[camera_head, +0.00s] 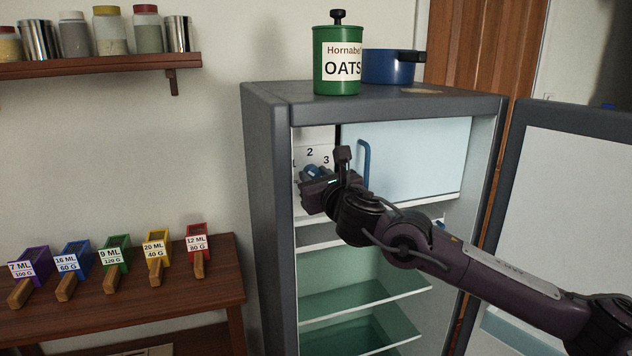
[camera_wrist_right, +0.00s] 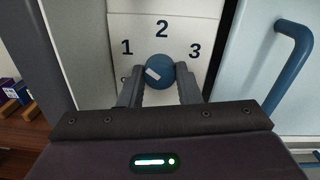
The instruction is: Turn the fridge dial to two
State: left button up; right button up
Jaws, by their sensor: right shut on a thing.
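The fridge dial (camera_wrist_right: 163,66) is a round blue knob on a white panel marked 1, 2 and 3. Its short white mark lies left of the knob's middle, slanting, roughly on the side of the 1. In the head view the dial (camera_head: 315,172) is partly hidden by my right gripper (camera_head: 310,176). In the wrist view the fingers of my right gripper (camera_wrist_right: 160,85) are closed on the knob from both sides. The number 2 (camera_wrist_right: 161,29) is straight above the knob. My left gripper is not in view.
The grey fridge (camera_head: 268,200) stands with its door (camera_head: 580,190) open to the right. A blue handle (camera_wrist_right: 291,65) sticks out right of the dial panel. A green oats canister (camera_head: 338,80) and a blue pot (camera_head: 388,67) stand on top. Several coloured scoops lie on the left table.

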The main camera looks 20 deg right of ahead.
jog(key=m+b, duration=0.2)
jog(key=shift+f+m, duration=0.3)
jog(key=shift+m, duration=0.1)
jog(key=m+b, duration=0.1)
jog(key=m, duration=0.1)
jog(key=shift+m+b, duration=0.3)
jog(key=shift+b, duration=0.05)
jog(key=m+b, duration=0.1)
jog(key=m, duration=0.2)
jog(key=shift+r, duration=0.1)
jog(key=m+b, duration=0.1)
jog(key=m, duration=0.1)
jog(key=shift+m, duration=0.3)
jog(key=m, duration=0.5)
jog(key=shift+m+h+b, duration=0.3)
jog(key=shift+m+b, duration=0.05)
jog(key=shift+m, duration=0.05)
jog(key=m, duration=0.6)
